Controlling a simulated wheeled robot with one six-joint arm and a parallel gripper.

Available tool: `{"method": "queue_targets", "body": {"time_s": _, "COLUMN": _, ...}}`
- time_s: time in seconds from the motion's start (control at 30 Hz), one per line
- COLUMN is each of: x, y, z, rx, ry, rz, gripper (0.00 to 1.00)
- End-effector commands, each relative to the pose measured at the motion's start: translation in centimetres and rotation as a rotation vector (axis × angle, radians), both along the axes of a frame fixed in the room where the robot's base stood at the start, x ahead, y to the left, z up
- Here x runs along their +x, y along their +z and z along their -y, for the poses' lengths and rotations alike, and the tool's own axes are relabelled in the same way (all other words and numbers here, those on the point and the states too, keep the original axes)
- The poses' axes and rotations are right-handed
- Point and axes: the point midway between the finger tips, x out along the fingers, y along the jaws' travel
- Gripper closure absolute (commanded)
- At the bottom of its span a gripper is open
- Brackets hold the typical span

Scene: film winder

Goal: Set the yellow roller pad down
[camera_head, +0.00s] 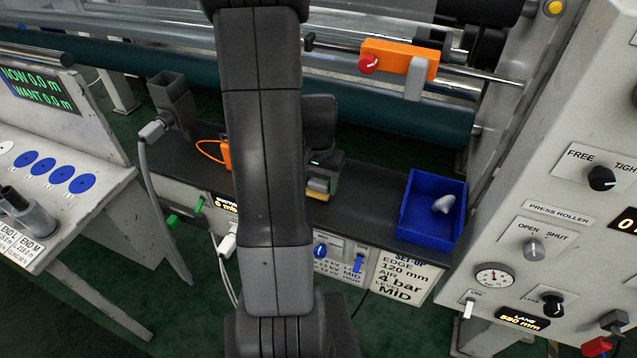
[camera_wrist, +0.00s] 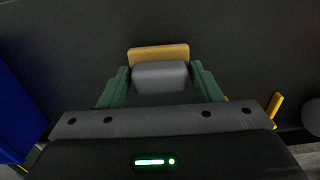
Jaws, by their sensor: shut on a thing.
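The yellow roller pad (camera_wrist: 158,52) is a grey block with a yellow strip along its far side in the wrist view. My gripper (camera_wrist: 160,80) has green fingers shut on the grey part from both sides. In the head view the pad (camera_head: 318,190) shows small beside my arm, with my gripper (camera_head: 324,172) just above it, over the dark shelf (camera_head: 370,205) near its front edge. I cannot tell whether the pad touches the shelf. My arm hides part of the shelf.
A blue tray (camera_head: 408,214) with a pale grey piece (camera_head: 443,204) in it stands right of the pad. An orange object (camera_head: 226,154) and a dark square holder (camera_head: 172,100) are to the left. Bare shelf lies between pad and tray. A teal roller (camera_head: 400,112) runs behind.

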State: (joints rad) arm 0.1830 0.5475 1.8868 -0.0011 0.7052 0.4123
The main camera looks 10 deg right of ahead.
Motion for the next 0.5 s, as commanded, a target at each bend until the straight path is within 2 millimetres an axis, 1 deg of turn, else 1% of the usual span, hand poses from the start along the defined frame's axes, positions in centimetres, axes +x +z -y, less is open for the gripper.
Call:
{"method": "queue_targets", "body": {"time_s": 0.1, "x": -0.03, "y": -0.83, "z": 0.0, "rx": 0.001, "ry": 0.0, "rz": -0.001, "gripper": 0.6}}
{"method": "queue_targets", "body": {"time_s": 0.43, "x": -0.01, "y": -1.17, "z": 0.0, "rx": 0.0, "ry": 0.0, "rz": 0.0, "gripper": 0.6}}
{"method": "queue_targets", "body": {"time_s": 0.47, "x": -0.01, "y": -1.09, "z": 0.0, "rx": 0.0, "ry": 0.0, "rz": 0.0, "gripper": 0.38}}
{"method": "queue_targets", "body": {"time_s": 0.5, "x": -0.01, "y": -1.03, "z": 0.0, "rx": 0.0, "ry": 0.0, "rz": 0.0, "gripper": 0.3}}
